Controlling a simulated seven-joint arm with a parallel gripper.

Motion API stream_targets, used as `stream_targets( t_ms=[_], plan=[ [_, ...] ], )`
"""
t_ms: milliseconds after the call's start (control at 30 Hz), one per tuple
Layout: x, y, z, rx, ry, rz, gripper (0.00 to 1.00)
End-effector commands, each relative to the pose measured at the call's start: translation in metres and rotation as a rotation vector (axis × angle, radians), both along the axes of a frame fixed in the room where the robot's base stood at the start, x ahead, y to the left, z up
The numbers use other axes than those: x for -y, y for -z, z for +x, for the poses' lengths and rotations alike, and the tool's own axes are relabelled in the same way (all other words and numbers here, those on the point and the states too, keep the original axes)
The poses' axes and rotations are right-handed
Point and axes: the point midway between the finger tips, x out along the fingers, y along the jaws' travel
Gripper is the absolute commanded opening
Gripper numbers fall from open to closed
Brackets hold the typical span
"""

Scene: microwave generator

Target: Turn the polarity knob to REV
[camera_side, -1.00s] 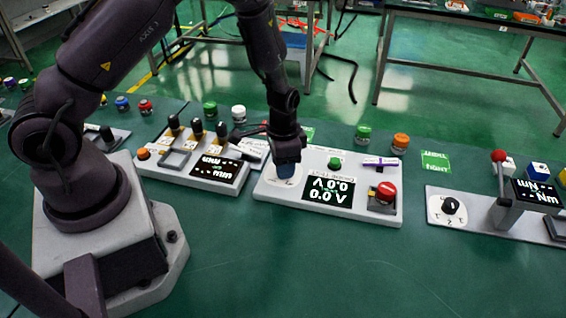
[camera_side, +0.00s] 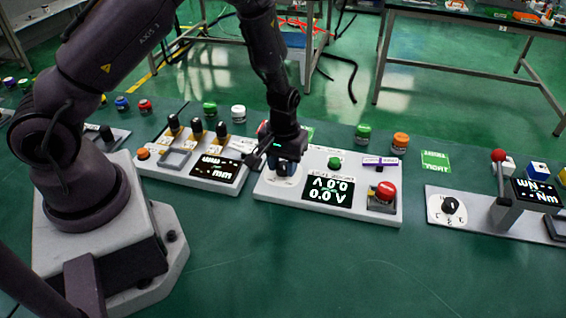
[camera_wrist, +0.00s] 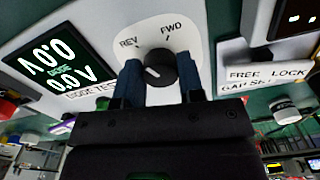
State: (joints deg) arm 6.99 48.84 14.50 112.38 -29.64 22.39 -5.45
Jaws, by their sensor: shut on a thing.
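The polarity knob (camera_wrist: 156,74) is a round black knob with a white mark. It sits on a white plate (camera_wrist: 193,44) with the label REV at its left and FWD at its right in the wrist view. The white mark is on the knob's left part, slanting toward the REV side. My gripper (camera_wrist: 157,82) has its two blue fingers on either side of the knob, shut on it. In the side view my gripper (camera_side: 285,166) is down at the left end of the light grey diode test box (camera_side: 334,212), hiding most of the knob.
The box's display (camera_side: 328,191) reads zeros. A red button (camera_side: 386,191) is at its right end. A panel with several black-handled switches (camera_side: 196,129) stands close at left. Another panel with a knob (camera_side: 450,205) is farther right. The green table in front is clear.

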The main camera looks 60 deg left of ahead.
Motion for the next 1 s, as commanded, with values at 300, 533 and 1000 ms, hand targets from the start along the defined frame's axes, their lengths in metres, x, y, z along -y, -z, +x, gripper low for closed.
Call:
stream_targets(
  t_ms=[300, 533, 1000],
  plan=[
    [0.0002, -0.0013, 0.0004, 0.001, -0.143, -0.001, 0.12],
    [0.0000, -0.0014, 0.0005, 0.001, -0.178, -0.001, 0.12],
    [-0.0001, -0.0013, 0.0004, 0.001, -0.181, -0.001, 0.56]
  ],
)
